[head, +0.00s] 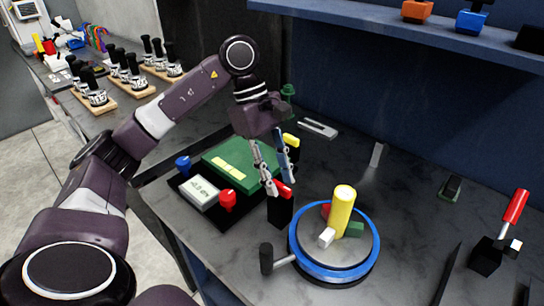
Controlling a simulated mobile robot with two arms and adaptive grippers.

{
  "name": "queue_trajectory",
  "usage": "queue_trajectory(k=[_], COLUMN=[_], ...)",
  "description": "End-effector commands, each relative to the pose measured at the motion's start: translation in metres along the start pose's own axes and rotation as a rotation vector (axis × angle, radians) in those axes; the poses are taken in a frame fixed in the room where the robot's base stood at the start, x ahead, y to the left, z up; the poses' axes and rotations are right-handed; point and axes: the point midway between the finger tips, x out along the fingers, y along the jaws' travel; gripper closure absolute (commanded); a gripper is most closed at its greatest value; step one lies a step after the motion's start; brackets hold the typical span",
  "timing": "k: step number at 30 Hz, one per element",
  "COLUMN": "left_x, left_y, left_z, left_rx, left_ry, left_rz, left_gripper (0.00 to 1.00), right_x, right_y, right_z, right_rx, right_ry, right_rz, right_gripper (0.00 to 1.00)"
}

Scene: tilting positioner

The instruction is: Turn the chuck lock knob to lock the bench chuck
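The bench chuck (298,262) is a round disc with a blue rim on the bench. Red, green and white jaws surround an upright yellow cylinder (342,208) at its middle. A black knob (266,258) on a light rod sticks out from the chuck's left side. Behind it stands a black block (279,212) with a red top piece (285,190). My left gripper (281,186) points down there, its fingers apart at the red piece; I cannot tell whether they touch it. Which knob is the lock knob is not marked. My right gripper is not in view.
A dark tray with a green block (245,155), a display box (199,193), a blue knob (183,165) and a red knob (227,199) lies left of the chuck. A red-handled lever (515,206) stands at right. A blue shelf (390,30) overhangs the back.

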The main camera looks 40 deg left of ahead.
Motion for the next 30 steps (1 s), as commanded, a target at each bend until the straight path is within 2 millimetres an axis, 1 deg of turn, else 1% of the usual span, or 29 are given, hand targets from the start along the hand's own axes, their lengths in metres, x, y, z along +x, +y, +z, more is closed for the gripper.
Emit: queue_trajectory(k=[5, 6, 10, 16, 21, 30], left_x=[-0.036, -0.046, -0.069, -0.090, -0.103, -0.112], left_y=[0.002, 0.001, 0.001, 0.000, 0.001, 0.000], left_z=[0.000, 0.001, 0.000, -0.001, 0.000, -0.001], left_rx=[0.000, 0.001, 0.000, -0.002, 0.000, -0.001], left_ry=[-0.001, -0.002, 0.000, 0.001, 0.002, 0.000], left_rz=[0.007, 0.007, 0.007, 0.005, 0.003, 0.001], left_gripper=[0.71, 0.71, 0.71, 0.71, 0.71, 0.71], right_x=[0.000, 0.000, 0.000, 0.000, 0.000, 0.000], right_y=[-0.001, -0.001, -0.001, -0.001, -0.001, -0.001], right_z=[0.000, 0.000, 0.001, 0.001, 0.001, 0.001], right_rx=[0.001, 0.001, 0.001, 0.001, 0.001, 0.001], right_ry=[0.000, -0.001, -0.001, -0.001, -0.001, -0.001], right_rz=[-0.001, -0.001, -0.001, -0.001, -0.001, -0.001], right_gripper=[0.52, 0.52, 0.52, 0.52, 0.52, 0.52])
